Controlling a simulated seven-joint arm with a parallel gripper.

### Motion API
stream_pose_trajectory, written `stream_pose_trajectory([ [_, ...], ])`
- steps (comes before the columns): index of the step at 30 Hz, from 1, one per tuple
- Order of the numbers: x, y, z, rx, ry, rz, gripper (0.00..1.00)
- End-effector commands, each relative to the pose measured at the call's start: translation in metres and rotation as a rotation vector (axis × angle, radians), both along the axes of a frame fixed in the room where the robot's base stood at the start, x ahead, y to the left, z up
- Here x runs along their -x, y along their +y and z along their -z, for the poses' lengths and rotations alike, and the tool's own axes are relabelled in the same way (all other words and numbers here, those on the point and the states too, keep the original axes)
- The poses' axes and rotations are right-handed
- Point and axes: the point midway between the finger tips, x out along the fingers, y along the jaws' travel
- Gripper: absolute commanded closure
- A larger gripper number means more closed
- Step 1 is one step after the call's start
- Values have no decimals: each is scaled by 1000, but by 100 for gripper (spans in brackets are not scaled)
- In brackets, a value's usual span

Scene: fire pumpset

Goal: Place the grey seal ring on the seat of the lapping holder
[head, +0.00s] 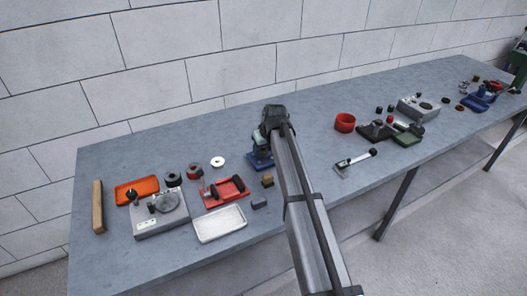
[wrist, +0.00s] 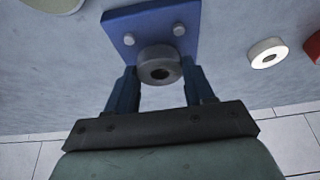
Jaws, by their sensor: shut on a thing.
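My gripper (wrist: 160,80) is shut on a thick grey ring with a dark centre hole, the grey seal ring (wrist: 153,54), between its two dark blue fingers. In the wrist view the ring appears in front of a blue plate (wrist: 129,36) with two light bolt heads. I cannot tell whether the ring touches anything beneath it. In the head view my gripper (head: 262,144) is over the blue base (head: 259,162), partly hidden by my arm; the ring is not discernible there. I cannot tell for certain which fixture is the lapping holder.
A white ring (head: 217,161) lies left of the gripper; it also shows in the wrist view (wrist: 268,52). A red bowl (head: 345,122) stands to the right.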

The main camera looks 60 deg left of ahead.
Motion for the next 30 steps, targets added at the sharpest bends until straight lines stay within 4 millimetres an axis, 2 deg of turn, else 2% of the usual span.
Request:
stream_pose_trajectory([
  [4,0,0,15,0,0,0,79],
  [16,0,0,19,0,0,0,79],
  [17,0,0,18,0,0,-1,44],
  [24,0,0,18,0,0,-1,22],
  [30,0,0,18,0,0,-1,22],
])
